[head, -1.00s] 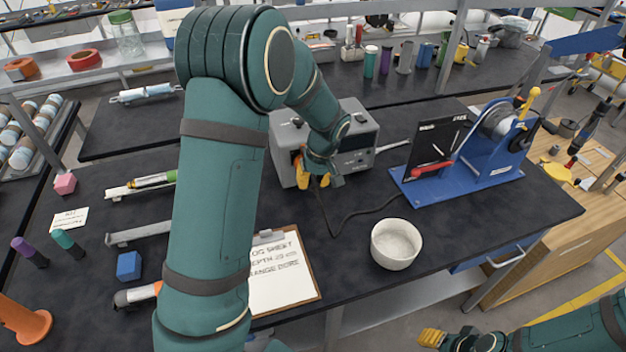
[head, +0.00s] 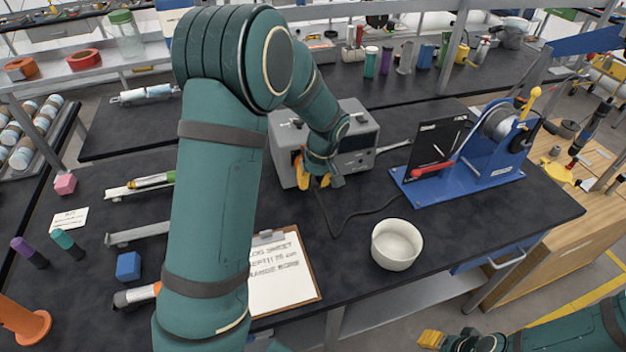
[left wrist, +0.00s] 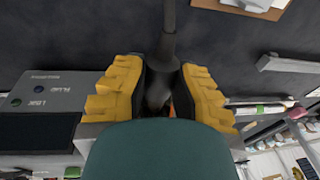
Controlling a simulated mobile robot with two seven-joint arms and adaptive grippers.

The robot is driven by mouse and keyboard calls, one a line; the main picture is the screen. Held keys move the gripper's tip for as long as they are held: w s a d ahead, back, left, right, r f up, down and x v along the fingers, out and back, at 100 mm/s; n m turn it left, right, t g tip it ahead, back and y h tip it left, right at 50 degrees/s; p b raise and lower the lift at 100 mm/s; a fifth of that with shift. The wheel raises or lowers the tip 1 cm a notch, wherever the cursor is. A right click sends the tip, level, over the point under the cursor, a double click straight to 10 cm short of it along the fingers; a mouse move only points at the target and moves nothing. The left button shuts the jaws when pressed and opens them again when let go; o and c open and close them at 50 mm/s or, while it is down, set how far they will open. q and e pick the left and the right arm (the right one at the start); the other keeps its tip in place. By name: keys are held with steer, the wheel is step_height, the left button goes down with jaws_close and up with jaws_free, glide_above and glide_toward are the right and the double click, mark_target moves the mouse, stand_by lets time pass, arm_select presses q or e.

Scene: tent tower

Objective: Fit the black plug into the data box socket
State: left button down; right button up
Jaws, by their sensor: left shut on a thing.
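The grey data box (head: 362,142) stands on the dark bench, and its labelled face shows at the left of the left wrist view (left wrist: 45,95). My left gripper (head: 308,177) is at the box's front left side. In the left wrist view its yellow-padded fingers (left wrist: 160,88) are shut on the black plug (left wrist: 161,72), whose cable runs away from the fingers. The plug's front end and the socket are hidden by the gripper, so I cannot tell whether they touch. My right gripper (head: 432,340) is at the bottom right, away from the box; its opening is unclear.
The black cable (head: 345,228) loops over the bench towards a blue winch stand (head: 465,178). A white bowl (head: 397,245) stands near the front edge. A clipboard (head: 283,275) lies partly behind my left arm. A blue cube (head: 129,266) lies farther left.

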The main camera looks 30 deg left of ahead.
arm_select(q)
steer(key=shift+w+a, duration=0.9)
steer(key=shift+a, duration=0.15)
stand_by(0.8)
steer(key=c, duration=0.8)
jaws_free()
steer(key=shift+c, duration=0.2)
step_height(320, 180, up, 12)
steer(key=d, duration=0.2)
steer(key=shift+d, duration=0.15)
steer(key=shift+f, duration=0.1)
